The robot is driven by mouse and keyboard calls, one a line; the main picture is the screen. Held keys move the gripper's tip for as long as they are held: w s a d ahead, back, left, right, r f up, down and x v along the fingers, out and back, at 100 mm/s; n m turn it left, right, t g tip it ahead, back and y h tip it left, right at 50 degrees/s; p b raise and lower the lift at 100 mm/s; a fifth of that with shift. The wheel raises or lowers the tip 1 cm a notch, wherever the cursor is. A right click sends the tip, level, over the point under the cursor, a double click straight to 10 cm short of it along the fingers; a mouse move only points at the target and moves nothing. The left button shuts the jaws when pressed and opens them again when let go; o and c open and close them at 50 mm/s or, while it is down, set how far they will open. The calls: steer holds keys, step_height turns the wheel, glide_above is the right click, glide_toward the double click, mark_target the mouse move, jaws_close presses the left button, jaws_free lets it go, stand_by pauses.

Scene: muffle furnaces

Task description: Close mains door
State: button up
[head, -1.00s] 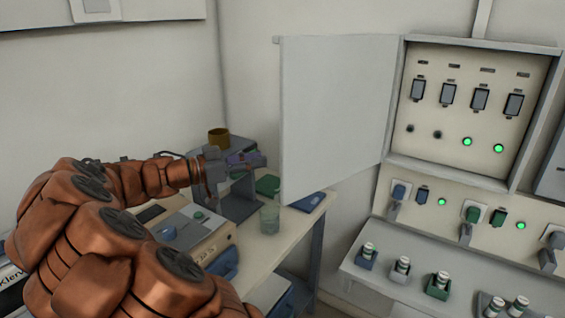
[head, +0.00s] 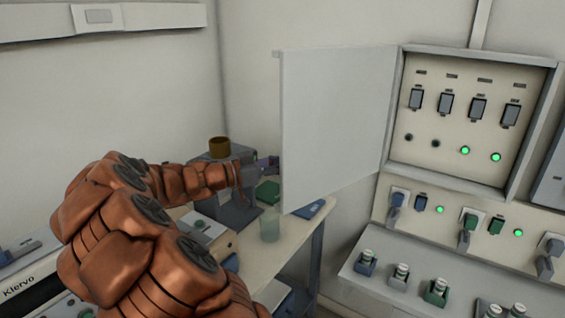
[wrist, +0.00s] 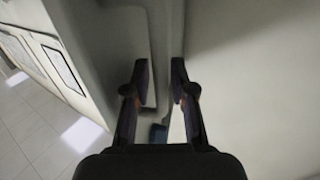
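The mains door (head: 335,120) is a flat pale panel in the head view. It stands wide open to the left of the mains box (head: 450,158), which shows black switches and two lit green lamps. My gripper (head: 272,162) is just left of the door's free edge, at its lower half; the fingertips look partly hidden by the door. In the wrist view my gripper (wrist: 160,70) has its two dark fingers apart, with a clear gap between them. A large pale surface fills the right of that view. I cannot tell whether a finger touches the door.
Below and behind the gripper is a bench (head: 290,243) with a glass beaker (head: 270,225), a green box (head: 267,191) and a brown pot (head: 219,147). A socket panel (head: 470,235) and a ledge with small bottles (head: 400,275) lie below the mains box.

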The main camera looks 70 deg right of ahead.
jaws_close()
stand_by(0.3)
steer(key=shift+a, duration=0.1)
